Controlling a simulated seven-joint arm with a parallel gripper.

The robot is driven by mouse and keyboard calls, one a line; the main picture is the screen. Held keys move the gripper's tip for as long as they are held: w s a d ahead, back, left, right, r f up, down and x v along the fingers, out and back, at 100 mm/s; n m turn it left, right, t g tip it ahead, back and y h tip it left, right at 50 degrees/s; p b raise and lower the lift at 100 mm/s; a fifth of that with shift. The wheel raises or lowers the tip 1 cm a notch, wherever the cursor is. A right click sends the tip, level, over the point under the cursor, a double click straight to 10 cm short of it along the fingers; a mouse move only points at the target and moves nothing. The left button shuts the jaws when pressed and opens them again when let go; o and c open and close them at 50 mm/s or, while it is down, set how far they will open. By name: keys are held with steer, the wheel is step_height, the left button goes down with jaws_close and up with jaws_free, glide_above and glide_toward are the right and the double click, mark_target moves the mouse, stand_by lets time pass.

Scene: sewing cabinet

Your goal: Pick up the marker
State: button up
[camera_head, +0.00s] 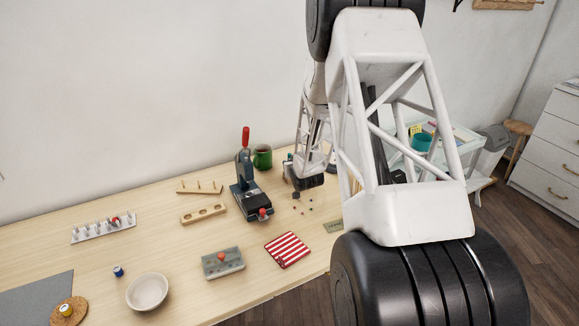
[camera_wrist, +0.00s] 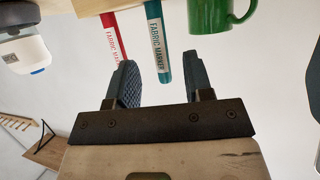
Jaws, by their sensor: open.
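Two fabric markers show in the wrist view: a teal one (camera_wrist: 157,42) and a red one (camera_wrist: 111,38), both with white labels. My gripper (camera_wrist: 161,66) is open. The teal marker's end lies in the gap between its two fingers, closer to the left finger, and I cannot tell whether it touches. The red marker lies just left of the left finger, outside the gap. In the head view the markers cannot be made out clearly, and my arm hides much of that area.
A green mug (camera_head: 262,157) stands near the markers, beyond the right finger in the wrist view (camera_wrist: 212,14). A press with a red handle (camera_head: 251,188), a striped cloth (camera_head: 287,249), a grey block (camera_head: 222,262) and a white bowl (camera_head: 147,291) are on the wooden table (camera_head: 110,262).

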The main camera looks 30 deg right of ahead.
steer(key=shift+w+d+f, duration=0.1)
steer(key=shift+w+f, duration=0.1)
steer(key=shift+w, duration=0.25)
steer(key=shift+w, duration=0.1)
steer(key=shift+x, duration=2.5)
steer(key=shift+c, duration=0.2)
jaws_close()
